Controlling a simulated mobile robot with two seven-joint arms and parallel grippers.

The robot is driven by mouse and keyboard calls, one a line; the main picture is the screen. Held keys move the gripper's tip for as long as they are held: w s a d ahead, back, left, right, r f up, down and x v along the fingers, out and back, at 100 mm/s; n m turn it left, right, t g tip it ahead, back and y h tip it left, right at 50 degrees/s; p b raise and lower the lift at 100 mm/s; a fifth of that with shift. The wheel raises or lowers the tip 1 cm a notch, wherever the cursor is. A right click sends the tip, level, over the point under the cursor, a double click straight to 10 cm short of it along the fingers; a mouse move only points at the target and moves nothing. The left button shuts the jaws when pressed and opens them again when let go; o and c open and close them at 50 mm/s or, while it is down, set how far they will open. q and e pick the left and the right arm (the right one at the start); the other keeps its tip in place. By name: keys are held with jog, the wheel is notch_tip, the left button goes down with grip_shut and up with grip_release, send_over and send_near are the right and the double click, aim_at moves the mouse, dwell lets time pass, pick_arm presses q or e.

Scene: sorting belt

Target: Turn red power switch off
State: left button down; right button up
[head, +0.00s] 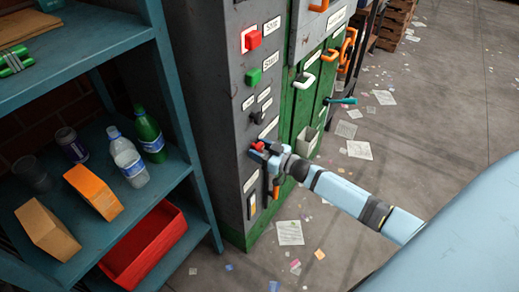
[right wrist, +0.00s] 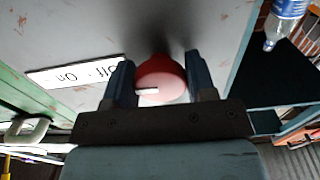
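The red power switch (right wrist: 162,75) is a round red knob with a white mark, on the grey cabinet front. In the right wrist view it sits between the two fingers of my right gripper (right wrist: 161,82) and fills the gap, with a finger against each side. The white mark points left in that view, towards the white On/Off label (right wrist: 75,73), which appears upside down. In the head view my right gripper (head: 264,152) is at the cabinet front and largely covers the switch, with a little red (head: 257,146) showing. My left gripper is not in view.
Above are a red button (head: 252,40), a green button (head: 252,77) and a black knob (head: 258,117). Orange and white handles are on the green cabinet (head: 305,105) to the right. A blue shelf (head: 75,50) with bottles and boxes stands left. Paper scraps litter the floor.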

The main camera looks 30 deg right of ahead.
jog(key=c, duration=0.4)
jog(key=shift+o, duration=0.2)
